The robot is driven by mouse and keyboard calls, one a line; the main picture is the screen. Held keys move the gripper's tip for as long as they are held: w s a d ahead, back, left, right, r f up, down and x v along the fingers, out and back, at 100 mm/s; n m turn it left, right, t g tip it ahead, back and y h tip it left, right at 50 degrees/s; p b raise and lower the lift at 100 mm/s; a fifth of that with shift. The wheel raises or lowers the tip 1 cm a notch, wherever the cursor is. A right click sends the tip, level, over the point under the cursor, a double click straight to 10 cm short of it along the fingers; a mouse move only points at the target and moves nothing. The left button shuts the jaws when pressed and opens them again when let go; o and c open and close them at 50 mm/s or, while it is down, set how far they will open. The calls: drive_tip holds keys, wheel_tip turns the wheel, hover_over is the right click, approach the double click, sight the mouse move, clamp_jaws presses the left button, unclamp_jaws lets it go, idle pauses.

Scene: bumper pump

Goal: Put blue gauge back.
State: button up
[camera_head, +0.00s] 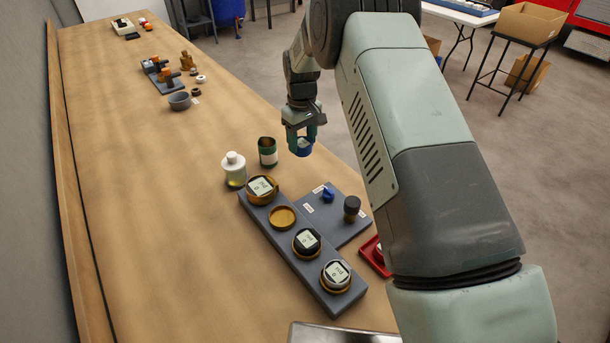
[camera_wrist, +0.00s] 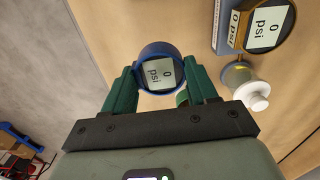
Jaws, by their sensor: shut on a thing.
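The blue gauge (camera_head: 304,147) is held between the fingers of my gripper (camera_head: 303,136), up off the table and beyond the far end of the gauge rack. In the wrist view the blue gauge (camera_wrist: 158,70) faces the camera, its dial reading "0 psi", with a green finger on each side. The long dark grey rack (camera_head: 322,295) has a row of round brass seats. The second seat from the far end (camera_head: 283,217) is empty. The others hold a brass-rimmed gauge (camera_head: 261,188), a black gauge (camera_head: 306,241) and a grey-rimmed gauge (camera_head: 336,274).
A white-capped bottle (camera_head: 234,169) and a green can (camera_head: 267,152) stand near the rack's far end. A grey plate with a blue knob (camera_head: 328,194) and a black-topped post (camera_head: 352,207) adjoins its right. A red tray (camera_head: 374,258) is partly hidden by my arm. Table left is clear.

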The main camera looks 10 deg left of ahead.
drive_tip(key=f, duration=0.2)
drive_tip(key=w+f, duration=0.1)
drive_tip(key=f, duration=0.3)
drive_tip(key=shift+w+d+f, duration=0.25)
drive_tip(key=shift+d, duration=0.1)
drive_tip(key=shift+f, duration=1.9)
drive_tip(key=shift+f, duration=0.1)
drive_tip(key=o, duration=1.2)
drive_tip(key=shift+f, duration=0.1)
drive_tip(key=shift+o, duration=0.2)
wheel_tip(320, 180, up, 13)
drive_tip(key=shift+f, duration=0.2)
